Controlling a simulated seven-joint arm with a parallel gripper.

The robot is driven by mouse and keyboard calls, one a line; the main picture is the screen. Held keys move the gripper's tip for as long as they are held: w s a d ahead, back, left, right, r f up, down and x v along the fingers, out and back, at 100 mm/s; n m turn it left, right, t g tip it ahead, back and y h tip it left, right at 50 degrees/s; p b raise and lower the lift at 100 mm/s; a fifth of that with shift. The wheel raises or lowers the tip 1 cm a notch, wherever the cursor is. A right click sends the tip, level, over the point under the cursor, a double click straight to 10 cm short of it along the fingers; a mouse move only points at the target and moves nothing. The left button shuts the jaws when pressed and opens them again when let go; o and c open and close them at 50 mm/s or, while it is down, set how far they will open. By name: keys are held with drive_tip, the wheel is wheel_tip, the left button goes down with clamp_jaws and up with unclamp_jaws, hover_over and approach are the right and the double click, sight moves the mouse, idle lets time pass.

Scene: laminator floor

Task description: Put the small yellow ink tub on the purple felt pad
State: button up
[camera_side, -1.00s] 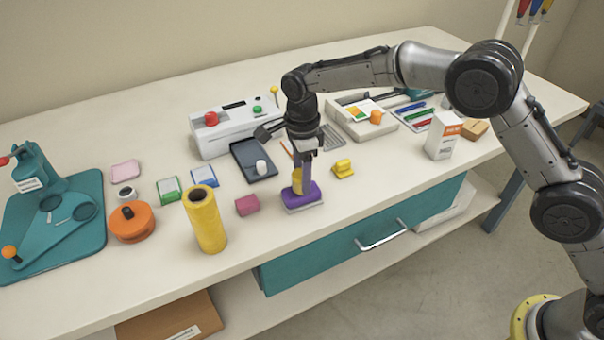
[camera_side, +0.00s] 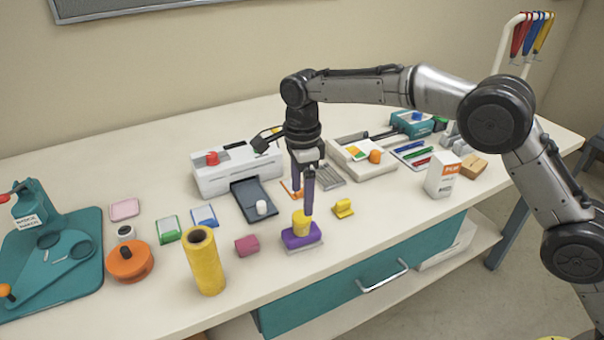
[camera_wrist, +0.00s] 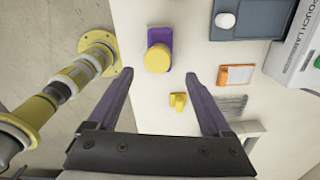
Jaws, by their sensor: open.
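The small yellow ink tub (camera_side: 301,225) stands upright on the purple felt pad (camera_side: 300,241), near the front edge of the bench. In the wrist view the tub (camera_wrist: 157,59) sits on the pad, with purple showing around it (camera_wrist: 160,32). My gripper (camera_side: 302,204) is open and empty, pointing down just above the tub. In the wrist view its fingertips (camera_wrist: 160,73) are spread wide, and the tub lies between and beyond them with a gap on both sides.
A yellow clip-like piece (camera_side: 343,208) lies right of the pad and a magenta block (camera_side: 247,245) to its left. A yellow roll (camera_side: 204,260) stands farther left. The white laminator (camera_side: 235,168) and a dark tray (camera_side: 255,200) are behind. A white box (camera_side: 442,175) stands to the right.

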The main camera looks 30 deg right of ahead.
sight(302, 214)
drive_tip(key=shift+r, duration=2.6)
drive_tip(key=s+d+r+n+t, duration=0.3)
drive_tip(key=s+d+r+n, duration=0.6)
drive_tip(key=s+d+r, duration=0.45)
drive_tip(key=s+d+f+n+t, duration=0.1)
drive_tip(key=s+d+f+n, duration=0.2)
drive_tip(key=s, duration=0.4)
drive_tip(key=s+d+f+n, duration=0.3)
drive_tip(key=s+n, duration=0.1)
drive_tip(key=s, duration=0.3)
drive_tip(key=s+d+f+n+t, duration=0.1)
drive_tip(key=s+d+f+n, duration=0.2)
drive_tip(key=s, duration=0.5)
drive_tip(key=shift+d+n+t, duration=0.2)
drive_tip(key=shift+n+t, duration=0.1)
drive_tip(key=shift+n, duration=0.1)
